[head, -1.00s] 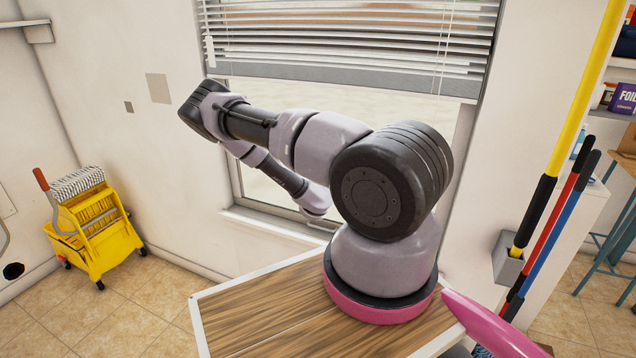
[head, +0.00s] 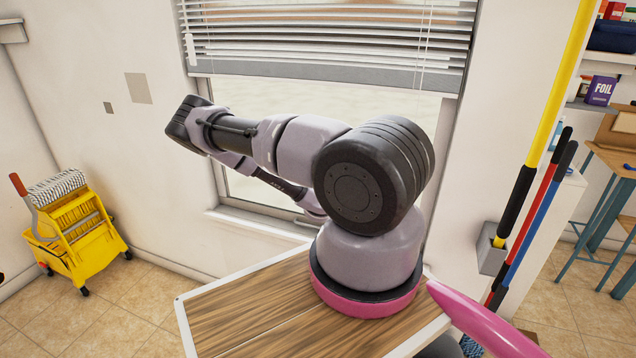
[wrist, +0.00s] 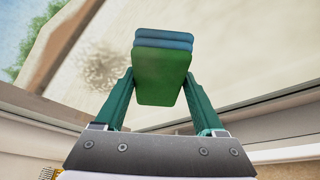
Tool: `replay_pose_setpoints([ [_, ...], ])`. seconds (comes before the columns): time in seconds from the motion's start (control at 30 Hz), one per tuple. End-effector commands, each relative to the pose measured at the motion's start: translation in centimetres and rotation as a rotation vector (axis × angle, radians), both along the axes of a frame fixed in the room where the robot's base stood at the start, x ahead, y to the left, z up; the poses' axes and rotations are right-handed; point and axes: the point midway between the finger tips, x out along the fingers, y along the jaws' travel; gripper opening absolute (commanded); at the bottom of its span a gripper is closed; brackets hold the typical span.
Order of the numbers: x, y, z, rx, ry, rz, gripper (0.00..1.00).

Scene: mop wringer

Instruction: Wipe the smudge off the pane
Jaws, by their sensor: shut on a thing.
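My gripper (wrist: 160,92) is shut on a sponge (wrist: 160,78) with a green face and blue layers, seen in the wrist view. I cannot tell whether the sponge touches the glass. In the head view the pane also shows behind my arm (head: 300,105), below the blind. My arm hides my gripper, the sponge and the smudge there.
A half-lowered blind (head: 330,40) covers the top of the window. A yellow mop bucket (head: 85,240) with a mop stands on the floor at left. The window sill (head: 260,228) runs below the pane.

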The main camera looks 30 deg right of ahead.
Motion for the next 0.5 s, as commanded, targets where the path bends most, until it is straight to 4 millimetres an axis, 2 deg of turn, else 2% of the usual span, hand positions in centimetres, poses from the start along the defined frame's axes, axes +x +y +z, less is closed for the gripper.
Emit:
replay_pose_setpoints([
  [0.2, -1.1, -1.0, 0.1, -0.003, -0.002, -0.005, 0.09],
  [0.5, -1.1, -0.7, 1.3, -0.002, -0.004, -0.002, 0.09],
])
